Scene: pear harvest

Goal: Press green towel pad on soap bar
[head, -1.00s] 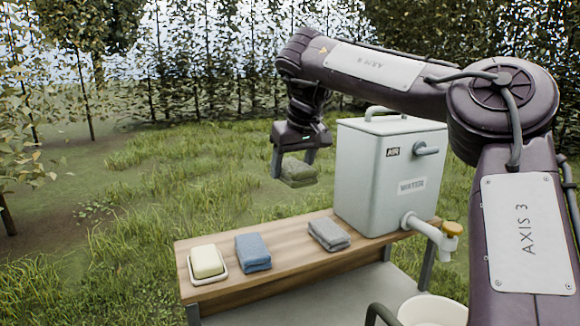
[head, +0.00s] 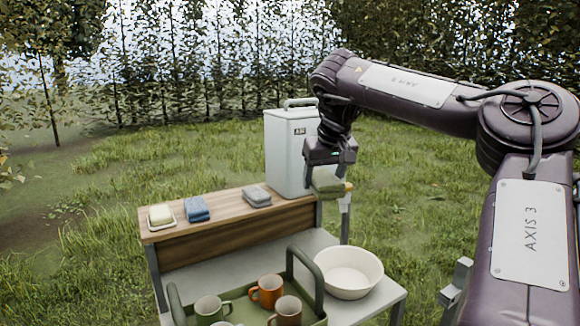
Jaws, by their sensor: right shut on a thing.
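My right gripper (head: 329,168) is shut on the folded green towel pad (head: 327,183). It holds the pad in the air in front of the water tank, above the lower shelf and well to the right of the soap. The cream soap bar (head: 160,214) lies in a white dish (head: 163,226) at the left end of the raised wooden shelf (head: 228,212). Nothing covers the soap. My left gripper is not in view.
A folded blue towel (head: 197,209) and a grey one (head: 257,196) lie on the wooden shelf between soap and tank (head: 284,150). Below, a white basin (head: 349,271) stands beside a green tray with a tall handle (head: 305,283) and several mugs (head: 267,290).

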